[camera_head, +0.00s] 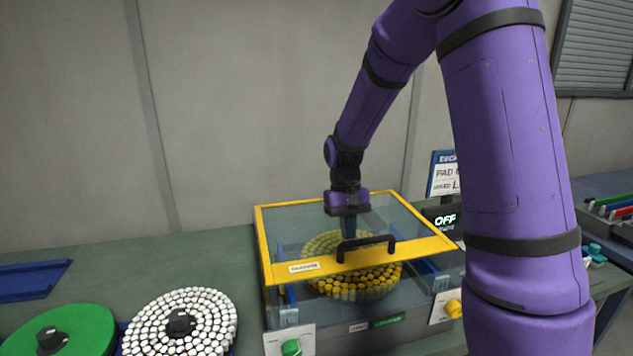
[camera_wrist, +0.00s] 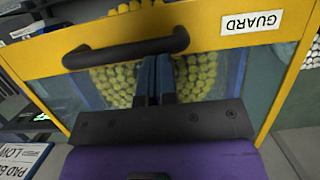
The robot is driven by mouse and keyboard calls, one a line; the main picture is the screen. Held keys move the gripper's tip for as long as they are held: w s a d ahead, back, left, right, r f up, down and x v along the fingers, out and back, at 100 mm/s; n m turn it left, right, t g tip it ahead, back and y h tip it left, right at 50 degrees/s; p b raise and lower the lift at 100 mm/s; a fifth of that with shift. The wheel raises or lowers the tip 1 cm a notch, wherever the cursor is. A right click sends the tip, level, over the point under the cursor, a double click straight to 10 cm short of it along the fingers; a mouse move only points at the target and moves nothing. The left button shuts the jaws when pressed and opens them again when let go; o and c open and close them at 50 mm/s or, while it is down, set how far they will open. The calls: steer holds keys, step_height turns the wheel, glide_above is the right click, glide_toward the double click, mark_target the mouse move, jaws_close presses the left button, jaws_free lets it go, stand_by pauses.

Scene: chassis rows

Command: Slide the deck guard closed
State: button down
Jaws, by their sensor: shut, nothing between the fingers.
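The deck guard (camera_head: 268,260) is a yellow-framed clear cover over a grey machine. It lies over a round rack of yellow-topped vials (camera_head: 360,285). A black bar handle (camera_head: 366,243) is on its front yellow rail; the handle also shows in the wrist view (camera_wrist: 125,47), beside a GUARD label (camera_wrist: 252,22). My gripper (camera_head: 349,236) points down just behind the handle. In the wrist view my gripper's fingers (camera_wrist: 155,62) are together, close to the handle and overlapping it in the picture. Whether they touch it I cannot tell.
A white vial rack (camera_head: 205,305) and a green disc (camera_head: 85,325) sit left of the machine. An OFF display (camera_head: 445,219) stands behind right.

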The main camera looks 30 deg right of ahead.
mark_target(357, 244)
steer(key=shift+s+a, duration=0.2)
steer(key=shift+s, duration=0.7)
steer(key=shift+s+a, duration=0.15)
steer(key=shift+s, duration=0.7)
steer(key=shift+s+a, duration=0.2)
steer(key=shift+s, duration=0.7)
steer(key=shift+f, duration=0.1)
steer(key=w, duration=0.1)
steer(key=w+r, duration=0.1)
steer(key=w, duration=0.1)
steer(key=w+d, duration=0.1)
steer(key=shift+w+r, duration=0.35)
steer(key=shift+r, duration=0.05)
steer(key=v, duration=0.9)
steer(key=shift+s, duration=0.15)
steer(key=shift+a+r, duration=0.1)
steer(key=shift+r, duration=0.05)
